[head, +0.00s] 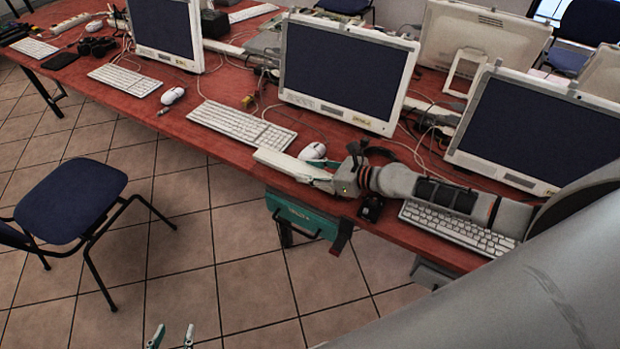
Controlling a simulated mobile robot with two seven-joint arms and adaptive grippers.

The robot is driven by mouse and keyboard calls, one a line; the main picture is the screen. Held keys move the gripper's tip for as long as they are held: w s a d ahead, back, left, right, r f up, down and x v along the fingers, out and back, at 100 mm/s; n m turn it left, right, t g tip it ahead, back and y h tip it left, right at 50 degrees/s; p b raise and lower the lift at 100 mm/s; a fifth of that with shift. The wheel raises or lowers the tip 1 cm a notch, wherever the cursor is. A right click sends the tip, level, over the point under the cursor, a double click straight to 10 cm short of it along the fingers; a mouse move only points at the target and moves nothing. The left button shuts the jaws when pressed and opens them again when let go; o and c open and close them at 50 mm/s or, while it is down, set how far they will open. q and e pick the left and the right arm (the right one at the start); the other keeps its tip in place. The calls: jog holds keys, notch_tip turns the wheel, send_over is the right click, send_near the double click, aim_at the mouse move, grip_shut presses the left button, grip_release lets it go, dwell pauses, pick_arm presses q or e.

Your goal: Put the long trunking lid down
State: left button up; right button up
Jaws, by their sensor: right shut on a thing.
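A white bar-like piece, apparently the long trunking lid (281,163), lies at the front edge of the red table (235,152), near the middle of the head view. My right gripper (318,174) is shut on its right end, low over the table edge. I cannot tell whether the lid touches the tabletop, and its far side is partly hidden. My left gripper (170,338) shows only its two teal fingertips at the bottom edge of the view. They are apart with nothing between them, over the tiled floor and away from the table.
White keyboards (240,126), a mouse (313,151), monitors (347,72) and loose cables crowd the table. A teal box (299,217) is below the table edge. A blue chair (70,200) stands left on open floor.

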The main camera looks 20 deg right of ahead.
jog(key=shift+f+b, duration=0.4)
jog(key=shift+f, duration=0.95)
pick_arm(q)
jog(key=shift+w+d+r+h, duration=0.1)
jog(key=shift+w+d+h, duration=0.1)
jog(key=shift+d, duration=0.25)
jog(key=shift+w+d+r+h, duration=0.1)
jog(key=shift+w+d, duration=0.1)
jog(key=shift+d, duration=0.25)
pick_arm(e)
jog(key=shift+b, duration=0.3)
jog(key=o, duration=0.9)
jog(key=shift+f, duration=0.1)
jog(key=shift+c, duration=0.2)
jog(key=shift+o, duration=1.3)
pick_arm(q)
jog(key=shift+s+a+f, duration=0.1)
jog(key=shift+s+f, duration=0.05)
jog(key=shift+f, duration=0.35)
